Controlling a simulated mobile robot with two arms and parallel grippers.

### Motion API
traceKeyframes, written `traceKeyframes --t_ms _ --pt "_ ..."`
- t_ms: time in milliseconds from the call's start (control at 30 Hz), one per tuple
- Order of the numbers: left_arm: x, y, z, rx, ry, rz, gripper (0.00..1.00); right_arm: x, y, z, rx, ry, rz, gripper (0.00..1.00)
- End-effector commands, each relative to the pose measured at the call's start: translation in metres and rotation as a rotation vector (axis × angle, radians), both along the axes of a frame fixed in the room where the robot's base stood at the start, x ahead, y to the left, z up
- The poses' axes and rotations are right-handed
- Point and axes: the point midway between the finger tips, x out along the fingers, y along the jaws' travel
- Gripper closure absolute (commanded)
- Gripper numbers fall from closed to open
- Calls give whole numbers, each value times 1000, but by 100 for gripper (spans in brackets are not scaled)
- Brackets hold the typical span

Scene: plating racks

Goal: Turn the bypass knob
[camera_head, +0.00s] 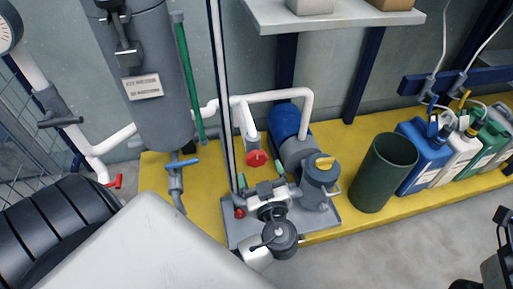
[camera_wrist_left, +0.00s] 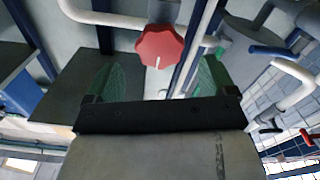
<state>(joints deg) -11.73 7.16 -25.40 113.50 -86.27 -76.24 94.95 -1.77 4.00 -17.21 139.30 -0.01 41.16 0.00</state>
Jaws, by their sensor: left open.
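The red bypass knob (camera_head: 257,159) is a lobed dial on the front of a white pipe, left of the blue pump motor. It also shows in the left wrist view (camera_wrist_left: 160,47), facing the camera, with a white mark pointing down. My left gripper (camera_head: 261,177) is open just in front of and below the knob in the head view. In the left wrist view its two green fingers (camera_wrist_left: 157,78) are spread to either side of the knob, with gaps between them and it. No contact shows. The fingers of my right gripper are not visible.
A thin upright white pole (camera_head: 222,90) stands close left of the knob. A grey canister (camera_head: 145,85) with a blue-handled valve is farther left. A blue pump motor (camera_head: 285,122), a dark green bin (camera_head: 384,175) and several jugs stand to the right on the yellow platform (camera_head: 335,140).

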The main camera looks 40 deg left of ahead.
Motion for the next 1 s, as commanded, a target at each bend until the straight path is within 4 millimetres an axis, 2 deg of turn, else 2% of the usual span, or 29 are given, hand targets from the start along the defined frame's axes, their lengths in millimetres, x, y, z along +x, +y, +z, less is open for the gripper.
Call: traceKeyframes --t_ms 100,300,667,767,1000 --pt "15 18 -1 2 -2 1 15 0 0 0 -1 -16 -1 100" --pt "30 35 -1 3 1 -1 15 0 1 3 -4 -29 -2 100" --pt "34 40 -1 0 3 -1 15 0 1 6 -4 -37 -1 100" --pt "34 40 -1 0 4 -1 27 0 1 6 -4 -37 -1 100" --pt "34 39 -1 0 4 -1 64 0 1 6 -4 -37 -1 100"
